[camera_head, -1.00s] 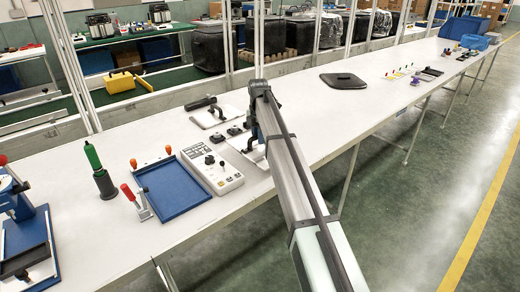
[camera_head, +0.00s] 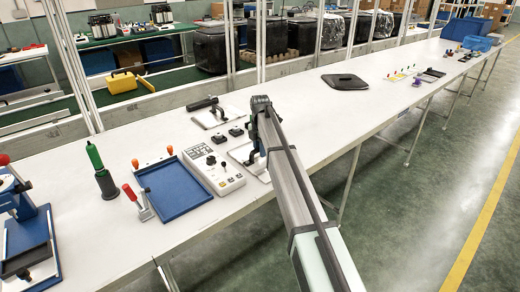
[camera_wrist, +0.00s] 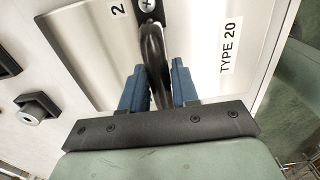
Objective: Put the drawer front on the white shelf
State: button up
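A flat metallic panel marked "TYPE 20" (camera_wrist: 222,50), with a black upright handle (camera_wrist: 153,45), fits the drawer front. In the head view the panel (camera_head: 246,155) lies on the white table, partly hidden by my arm. My gripper (camera_wrist: 160,88) is over it, its blue fingers on either side of the handle. The gaps between fingers and handle are very small, and whether they press on it I cannot tell. In the head view my gripper end (camera_head: 258,135) is mostly hidden. I cannot single out a white shelf apart from the long white table (camera_head: 330,125).
A similar plate with a black handle (camera_head: 212,117) lies just behind. Small black blocks (camera_head: 236,131), a white control box (camera_head: 212,168) and a blue tray (camera_head: 172,187) are to the left. A black lid (camera_head: 344,81) lies to the right, with bare table around it.

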jog(key=o, duration=0.4)
jog(key=shift+r, duration=0.1)
notch_tip(320, 180, up, 12)
dwell(0.6)
